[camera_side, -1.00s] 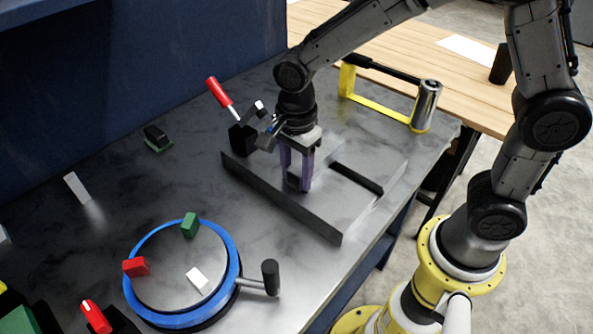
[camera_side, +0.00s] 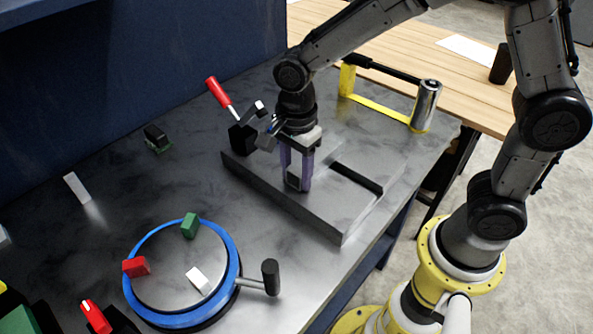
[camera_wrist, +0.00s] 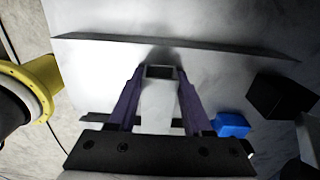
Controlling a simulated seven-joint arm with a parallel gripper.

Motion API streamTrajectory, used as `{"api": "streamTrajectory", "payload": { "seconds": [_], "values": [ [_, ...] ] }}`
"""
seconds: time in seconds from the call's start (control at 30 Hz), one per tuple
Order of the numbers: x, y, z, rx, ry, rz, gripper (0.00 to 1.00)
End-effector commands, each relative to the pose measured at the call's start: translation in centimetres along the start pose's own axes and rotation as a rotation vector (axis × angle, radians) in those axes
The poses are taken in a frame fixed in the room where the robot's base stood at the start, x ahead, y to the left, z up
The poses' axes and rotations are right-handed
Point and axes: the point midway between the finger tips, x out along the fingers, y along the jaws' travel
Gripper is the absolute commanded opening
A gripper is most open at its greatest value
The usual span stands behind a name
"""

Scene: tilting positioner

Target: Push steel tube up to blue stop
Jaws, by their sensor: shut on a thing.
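The steel tube (camera_wrist: 158,105) is a short, pale square section with a dark hollow end, seen between the fingers in the wrist view. In the side view its dark open end (camera_side: 293,182) shows low between the fingertips. My gripper (camera_side: 297,180) is shut on it, with purple fingers on either side (camera_wrist: 160,95), down at the grey fixture (camera_side: 345,205). The blue stop (camera_wrist: 232,124) is a small blue block right of the right finger in the wrist view. The tube's far end is hidden by the gripper, so I cannot tell whether it touches anything.
A red-handled clamp (camera_side: 222,95) on a black block stands just left of my gripper. A blue-rimmed turntable (camera_side: 235,262) with small blocks and a crank is at front left. A yellow frame (camera_side: 380,108) with a metal cylinder stands at back right.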

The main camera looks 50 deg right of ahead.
Motion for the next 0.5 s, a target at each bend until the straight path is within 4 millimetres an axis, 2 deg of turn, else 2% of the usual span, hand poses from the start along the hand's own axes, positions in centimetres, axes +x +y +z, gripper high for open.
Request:
{"api": "streamTrajectory", "payload": {
  "seconds": [0.5],
  "values": [
    [-0.1,-1.4,0.0,0.0,-0.001,-0.005,0.0]
  ]
}}
